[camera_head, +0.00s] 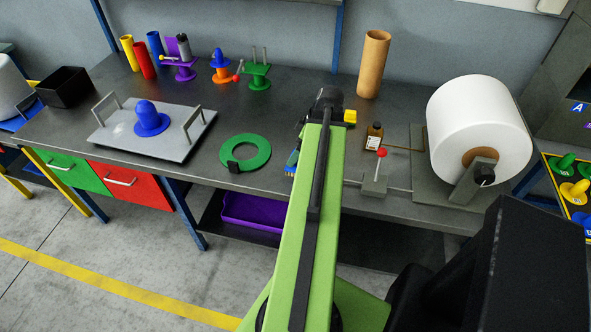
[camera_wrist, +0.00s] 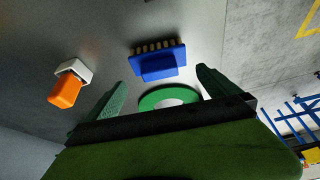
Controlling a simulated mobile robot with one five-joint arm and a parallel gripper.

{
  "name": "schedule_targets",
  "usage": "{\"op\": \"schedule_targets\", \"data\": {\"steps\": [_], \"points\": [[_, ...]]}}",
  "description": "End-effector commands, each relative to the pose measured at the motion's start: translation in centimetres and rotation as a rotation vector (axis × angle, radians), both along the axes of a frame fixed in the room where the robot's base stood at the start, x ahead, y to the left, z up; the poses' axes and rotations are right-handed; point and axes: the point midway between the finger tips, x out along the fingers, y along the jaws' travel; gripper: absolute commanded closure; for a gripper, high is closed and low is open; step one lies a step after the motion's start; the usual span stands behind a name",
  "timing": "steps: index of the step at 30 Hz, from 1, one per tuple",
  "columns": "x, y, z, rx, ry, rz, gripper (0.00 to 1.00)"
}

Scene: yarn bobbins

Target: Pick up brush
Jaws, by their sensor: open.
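The brush has a blue body and pale yellow bristles. In the head view the brush (camera_head: 292,161) lies at the bench's front edge, just left of my arm, which partly hides it. In the wrist view the brush (camera_wrist: 158,62) shows whole, with its bristles toward the top of the picture. My gripper (camera_wrist: 162,78) is open and empty, its two green fingers spread wide. The brush appears ahead of the gap between the fingertips, apart from both. In the head view my arm hides the fingers.
A green ring (camera_head: 260,146) lies left of the brush. An orange and white object (camera_wrist: 67,85) shows left in the wrist view. A small brown bottle (camera_head: 375,136), a red-knobbed lever (camera_head: 381,153) and a large white roll (camera_head: 470,125) stand to the right. A metal plate (camera_head: 180,150) is further left.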

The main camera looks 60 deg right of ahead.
Motion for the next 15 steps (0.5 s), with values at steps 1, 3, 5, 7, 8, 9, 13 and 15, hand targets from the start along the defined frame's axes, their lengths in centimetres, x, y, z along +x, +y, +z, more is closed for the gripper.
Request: {"op": "schedule_targets", "data": {"steps": [1,3,5,7,8,9,13,15], "points": [[0.4,0.1,-1.6,-0.001,0.000,0.002,0.00],[0.7,0.1,-1.9,0.000,0.000,0.001,0.00],[0.7,0.2,-1.8,0.000,0.000,0.001,0.00],[0.7,0.2,-1.7,0.000,0.000,0.000,0.00],[0.8,0.2,-1.8,0.000,0.000,0.000,0.00],[0.9,0.2,-2.1,0.000,0.000,0.000,0.00],[1.5,0.3,-4.1,0.000,0.000,0.001,0.00],[2.0,0.4,-5.3,-0.001,0.000,0.002,0.00]]}}
